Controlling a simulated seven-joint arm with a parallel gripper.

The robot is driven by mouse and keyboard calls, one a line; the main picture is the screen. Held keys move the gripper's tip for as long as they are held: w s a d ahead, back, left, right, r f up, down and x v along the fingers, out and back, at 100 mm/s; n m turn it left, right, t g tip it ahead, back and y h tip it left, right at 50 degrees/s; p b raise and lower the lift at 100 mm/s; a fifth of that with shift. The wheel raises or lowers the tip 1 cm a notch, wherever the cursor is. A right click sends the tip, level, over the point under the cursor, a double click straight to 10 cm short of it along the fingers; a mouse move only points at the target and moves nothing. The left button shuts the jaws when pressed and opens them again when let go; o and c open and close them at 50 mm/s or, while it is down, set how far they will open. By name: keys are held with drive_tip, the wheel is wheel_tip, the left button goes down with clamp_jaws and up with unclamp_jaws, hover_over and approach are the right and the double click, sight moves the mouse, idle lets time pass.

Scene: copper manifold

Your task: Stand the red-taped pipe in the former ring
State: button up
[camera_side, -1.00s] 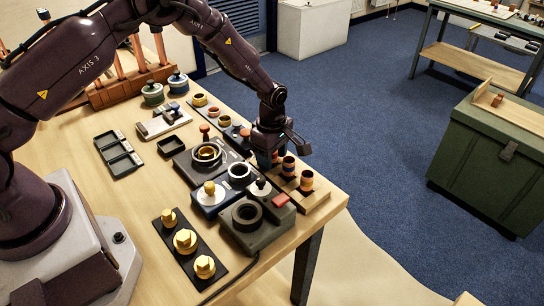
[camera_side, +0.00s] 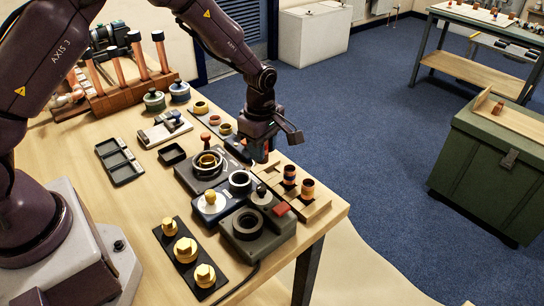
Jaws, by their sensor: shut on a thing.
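My gripper (camera_side: 262,152) is shut above the far end of the small wooden rack (camera_side: 318,211), close to the right table edge. What it holds is almost wholly hidden by the fingers; it appears to be the red-taped pipe. Two short copper pipes with dark bands, a far one (camera_side: 289,174) and a near one (camera_side: 307,187), stand upright in the rack. Left of my gripper is a dark fixture with concentric rings (camera_side: 207,161). In front of it are a pale ring on a blue block (camera_side: 240,180) and a dark ring on a grey block (camera_side: 247,223). I cannot tell which is the former ring.
A black strip with brass hex fittings (camera_side: 186,250) lies at the front. A black compartment tray (camera_side: 119,161) and a small black tray (camera_side: 172,154) lie left. A wooden stand with tall copper pipes (camera_side: 130,92) is at the back. Bare table lies left of the fittings.

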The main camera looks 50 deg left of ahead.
drive_tip(key=s+r, duration=0.6)
drive_tip(key=s, duration=0.4)
drive_tip(key=shift+w+a+f, duration=0.1)
drive_tip(key=shift+w+f, duration=0.5)
drive_tip(key=shift+f, duration=0.55)
drive_tip(key=shift+w+f, duration=0.65)
drive_tip(key=shift+f, duration=0.45)
drive_tip(key=shift+w+a+f, duration=0.1)
drive_tip(key=shift+w+f, duration=0.5)
drive_tip(key=shift+f, duration=0.55)
drive_tip(key=shift+f, duration=0.1)
drive_tip(key=shift+f, duration=0.95)
drive_tip(key=shift+f, duration=0.3)
drive_tip(key=shift+r, duration=0.25)
drive_tip(key=shift+r, duration=0.4)
drive_tip(key=shift+f, duration=0.55)
